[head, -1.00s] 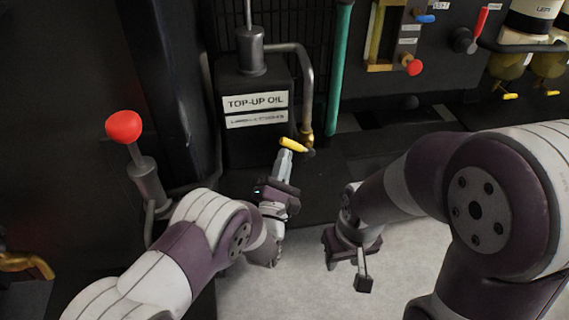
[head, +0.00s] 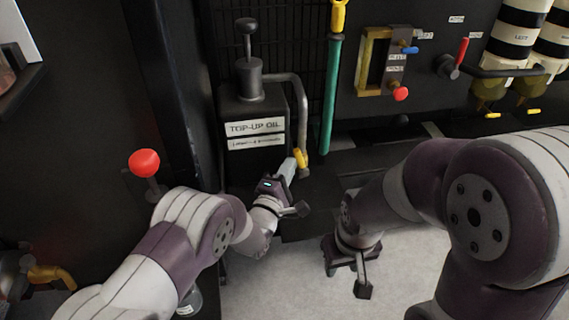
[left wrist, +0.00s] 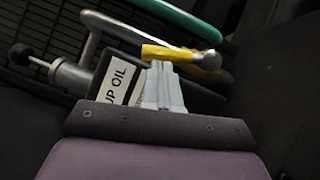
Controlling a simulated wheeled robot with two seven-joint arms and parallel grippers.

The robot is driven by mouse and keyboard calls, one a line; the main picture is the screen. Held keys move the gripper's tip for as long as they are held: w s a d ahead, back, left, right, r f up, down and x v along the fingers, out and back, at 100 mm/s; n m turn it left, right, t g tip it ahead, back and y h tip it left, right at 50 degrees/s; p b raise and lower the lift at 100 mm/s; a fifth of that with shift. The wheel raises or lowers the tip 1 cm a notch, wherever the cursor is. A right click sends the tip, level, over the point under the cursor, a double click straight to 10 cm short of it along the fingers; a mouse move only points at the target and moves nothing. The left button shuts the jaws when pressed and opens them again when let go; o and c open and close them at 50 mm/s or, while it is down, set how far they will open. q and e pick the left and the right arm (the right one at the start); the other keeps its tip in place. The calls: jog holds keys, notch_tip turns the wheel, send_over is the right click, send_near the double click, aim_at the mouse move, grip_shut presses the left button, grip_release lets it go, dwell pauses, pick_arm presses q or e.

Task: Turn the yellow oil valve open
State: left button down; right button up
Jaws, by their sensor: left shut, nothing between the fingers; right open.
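The yellow oil valve handle (head: 300,158) is at the lower end of the grey pipe (head: 303,112) beside the top-up oil tank (head: 245,165). The handle runs roughly along the pipe's lower end. It also shows in the left wrist view (left wrist: 170,53), just beyond the fingertips. My left gripper (head: 290,168) is shut with nothing in it, its tips close beside the handle on its left; I cannot tell whether they touch. The closed fingers also show in the left wrist view (left wrist: 159,70). My right gripper (head: 347,275) is open and empty, low over the pale floor.
A red knob (head: 144,163) stands at the left, near my left forearm. A green pipe (head: 330,95) rises right of the valve. A panel with a red knob (head: 400,94) and a red lever (head: 462,50) is farther right. The floor (head: 290,285) in front is clear.

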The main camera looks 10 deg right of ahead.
pick_arm(q)
jog(key=shift+d+r+m+g+p, duration=0.55)
jog(key=shift+m+p, duration=0.2)
jog(key=shift+m, duration=0.15)
jog(key=shift+d, duration=0.2)
